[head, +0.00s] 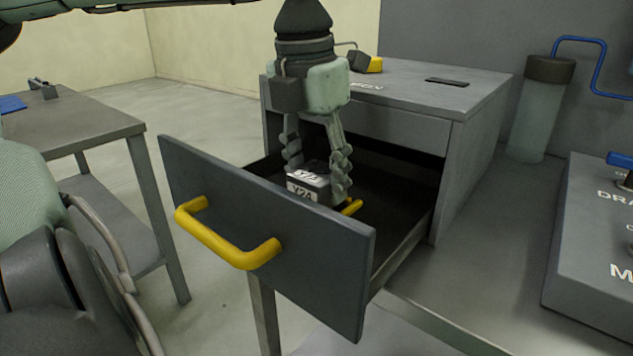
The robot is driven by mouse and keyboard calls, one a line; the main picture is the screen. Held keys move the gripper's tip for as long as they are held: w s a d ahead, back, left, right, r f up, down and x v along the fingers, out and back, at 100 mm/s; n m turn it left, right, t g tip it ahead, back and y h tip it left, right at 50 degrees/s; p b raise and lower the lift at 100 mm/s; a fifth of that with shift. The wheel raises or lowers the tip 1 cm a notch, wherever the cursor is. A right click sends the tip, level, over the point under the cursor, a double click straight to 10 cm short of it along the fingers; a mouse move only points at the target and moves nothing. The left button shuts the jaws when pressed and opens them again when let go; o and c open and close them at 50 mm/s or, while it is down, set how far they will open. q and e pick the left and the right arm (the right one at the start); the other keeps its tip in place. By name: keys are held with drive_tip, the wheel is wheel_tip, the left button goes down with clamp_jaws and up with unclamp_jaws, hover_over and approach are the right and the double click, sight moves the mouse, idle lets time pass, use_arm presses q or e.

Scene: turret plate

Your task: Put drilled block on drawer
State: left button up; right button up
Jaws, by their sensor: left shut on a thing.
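The drawer (265,235) is pulled open from the grey cabinet and has a yellow bar handle (228,245) on its front. My left gripper (320,190) points straight down over the open drawer, its fingers reaching below the cabinet top. It is shut on a small dark block with white labelled faces (308,184), probably the drilled block; no hole can be made out. The block's underside is hidden behind the drawer front, so I cannot tell whether it touches the drawer floor. A small yellow piece (351,207) shows just right of the fingers. My right gripper is out of view.
The cabinet top (420,102) carries a dark and yellow object (366,62) and a flat dark plate (447,82). A translucent cylinder with a dark cap (542,108) stands right. A side table (85,127) stands left. A labelled grey panel (600,250) is at right.

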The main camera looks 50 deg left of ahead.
use_arm(q)
drive_tip(key=shift+f, duration=0.65)
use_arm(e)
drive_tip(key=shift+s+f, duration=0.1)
use_arm(q)
drive_tip(key=shift+f, duration=0.1)
drive_tip(key=o, duration=1.1)
drive_tip(key=shift+c, duration=0.2)
drive_tip(key=shift+o, duration=2.4)
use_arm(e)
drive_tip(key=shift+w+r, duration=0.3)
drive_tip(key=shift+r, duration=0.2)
